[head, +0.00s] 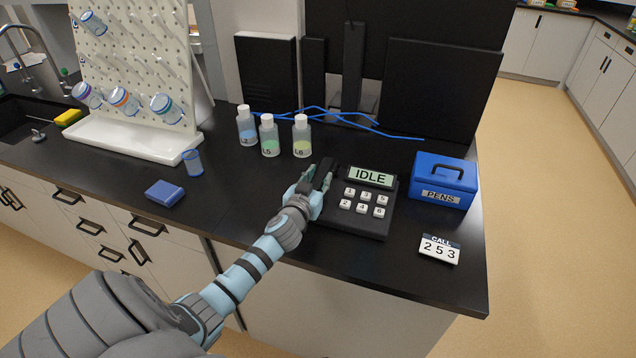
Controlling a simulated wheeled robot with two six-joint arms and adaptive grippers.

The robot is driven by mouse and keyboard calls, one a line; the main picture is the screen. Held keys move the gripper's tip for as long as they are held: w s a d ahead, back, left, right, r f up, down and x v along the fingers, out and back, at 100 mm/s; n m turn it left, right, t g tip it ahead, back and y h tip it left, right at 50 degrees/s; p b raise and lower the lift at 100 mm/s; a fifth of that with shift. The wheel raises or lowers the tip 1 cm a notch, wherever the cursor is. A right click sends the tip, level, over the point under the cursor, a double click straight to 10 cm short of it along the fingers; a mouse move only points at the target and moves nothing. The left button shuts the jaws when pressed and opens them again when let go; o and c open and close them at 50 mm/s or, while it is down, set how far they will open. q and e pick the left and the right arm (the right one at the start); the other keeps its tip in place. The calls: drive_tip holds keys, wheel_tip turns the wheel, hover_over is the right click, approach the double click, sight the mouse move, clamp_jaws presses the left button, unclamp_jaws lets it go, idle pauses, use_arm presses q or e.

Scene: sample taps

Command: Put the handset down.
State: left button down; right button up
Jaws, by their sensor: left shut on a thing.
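A dark desk phone (358,219) sits on the black counter, with white number keys and a display (370,177) reading IDLE. My left gripper (322,180) is at the phone's left side, shut on the dark handset (326,170). The gripper hides much of the handset. It is at or just over the left part of the phone; I cannot tell whether it touches the phone. My right gripper is not in view.
A card (439,248) reading CALL 253 lies right of the phone. A blue PENS box (444,181) stands behind it. Several capped bottles, including the L6 one (302,138), stand behind my gripper. A blue block (165,193) lies left. The counter's front edge is close.

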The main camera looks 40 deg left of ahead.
use_arm(q)
drive_tip(key=c, duration=1.3)
unclamp_jaws()
drive_tip(key=shift+s+f, duration=0.1)
drive_tip(key=shift+f, duration=0.05)
drive_tip(key=shift+o, duration=0.3)
